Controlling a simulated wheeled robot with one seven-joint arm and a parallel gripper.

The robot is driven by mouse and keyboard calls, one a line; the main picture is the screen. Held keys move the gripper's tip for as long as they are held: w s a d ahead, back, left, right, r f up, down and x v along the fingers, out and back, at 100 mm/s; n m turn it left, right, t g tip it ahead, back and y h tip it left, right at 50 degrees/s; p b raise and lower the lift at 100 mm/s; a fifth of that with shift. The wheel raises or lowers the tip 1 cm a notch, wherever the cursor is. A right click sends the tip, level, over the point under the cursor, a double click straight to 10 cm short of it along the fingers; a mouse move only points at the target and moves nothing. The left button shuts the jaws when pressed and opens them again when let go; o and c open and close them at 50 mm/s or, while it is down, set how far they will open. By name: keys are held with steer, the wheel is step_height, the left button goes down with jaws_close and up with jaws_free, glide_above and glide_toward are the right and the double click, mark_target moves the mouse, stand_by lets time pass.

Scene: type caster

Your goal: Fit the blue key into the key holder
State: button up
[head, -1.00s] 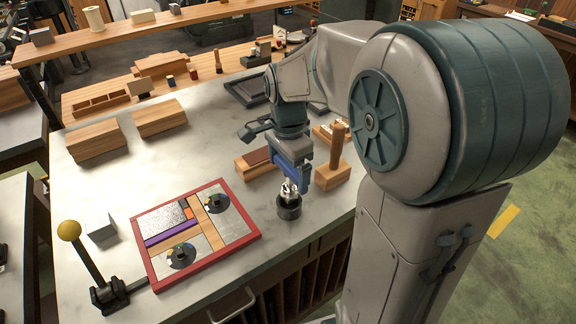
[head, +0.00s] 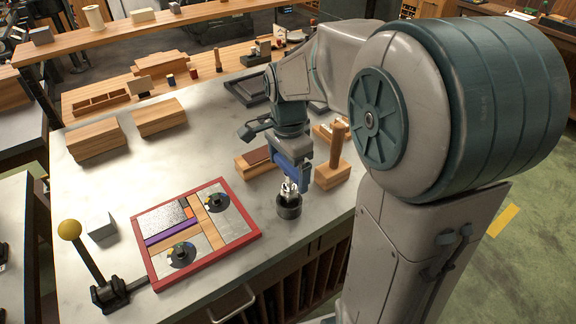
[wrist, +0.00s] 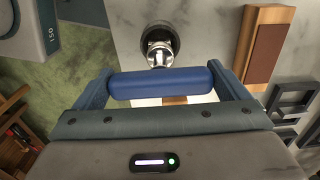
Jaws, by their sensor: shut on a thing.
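My gripper (wrist: 165,88) is shut on the blue key (wrist: 165,83). The key's blue bar lies across between both fingers in the wrist view, and its silver shaft (wrist: 158,55) points at a dark round cup, which appears to be the key holder (wrist: 160,36). In the head view my gripper (head: 290,165) is above the key holder (head: 288,208), near the bench's front edge. The silver shaft meets the cup's mouth there. I cannot tell how deep it sits, as the cup's inside is mostly hidden.
A wooden block with an upright handle (head: 333,172) stands close right of my gripper. A low wooden block (head: 257,162) lies behind it. A red-framed board (head: 150,262) lies to the left, with a yellow-knobbed lever (head: 88,265) beyond. Bare bench lies between board and cup.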

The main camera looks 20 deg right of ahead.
mark_target(288, 186)
steer(key=shift+f+b, duration=1.75)
steer(key=shift+f, duration=0.55)
steer(key=o, duration=1)
steer(key=shift+o, duration=0.2)
step_height(288, 186, up, 14)
steer(key=shift+f, duration=0.1)
steer(key=s+f+n+t, duration=0.3)
steer(key=s+f+n, duration=0.7)
steer(key=s+n, duration=0.4)
steer(key=shift+f, duration=0.4)
